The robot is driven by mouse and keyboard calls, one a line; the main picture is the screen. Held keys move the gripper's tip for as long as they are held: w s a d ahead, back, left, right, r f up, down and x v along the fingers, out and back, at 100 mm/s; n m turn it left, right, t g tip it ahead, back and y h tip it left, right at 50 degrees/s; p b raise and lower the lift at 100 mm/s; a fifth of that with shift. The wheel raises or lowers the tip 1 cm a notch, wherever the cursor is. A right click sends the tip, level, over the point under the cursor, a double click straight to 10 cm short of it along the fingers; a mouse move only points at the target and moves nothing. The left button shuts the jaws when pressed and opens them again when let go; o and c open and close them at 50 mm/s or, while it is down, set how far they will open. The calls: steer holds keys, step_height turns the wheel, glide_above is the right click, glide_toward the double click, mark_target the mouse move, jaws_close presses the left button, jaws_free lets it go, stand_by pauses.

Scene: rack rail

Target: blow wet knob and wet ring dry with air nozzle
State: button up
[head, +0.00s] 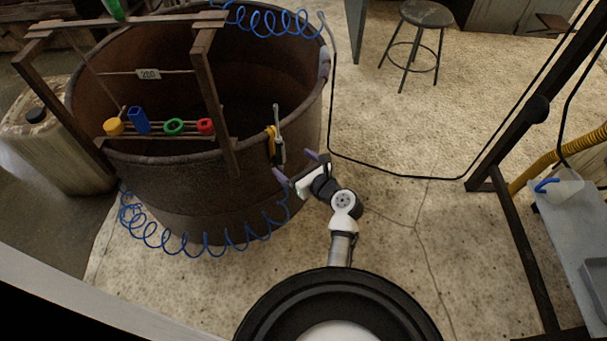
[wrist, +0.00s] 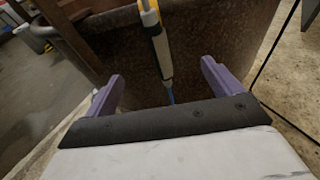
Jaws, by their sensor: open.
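The air nozzle (head: 275,147), yellow and grey, hangs upright on the outer wall of a rusty vat, with a blue coiled hose near it. It also shows in the wrist view (wrist: 160,48), beyond and between my fingers. My gripper (head: 297,166) is open and empty, just right of the nozzle and apart from it; its purple fingers show in the wrist view (wrist: 163,74). On a rack rail at the vat's near rim sit a yellow piece (head: 114,127), a blue piece (head: 139,121), a green ring (head: 174,127) and a red piece (head: 206,126). I cannot tell which are wet.
A pale drum (head: 55,140) stands left, a stool (head: 425,20) at the back. The floor right of the vat is mostly clear.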

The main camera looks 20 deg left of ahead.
steer(key=x, duration=0.7)
steer(key=shift+w+a, duration=0.15)
steer(key=shift+a, duration=0.1)
steer(key=c, duration=1.7)
steer(key=shift+r, duration=0.15)
steer(key=shift+r+p, duration=1.95)
steer(key=shift+p, duration=0.45)
steer(key=shift+d, duration=0.1)
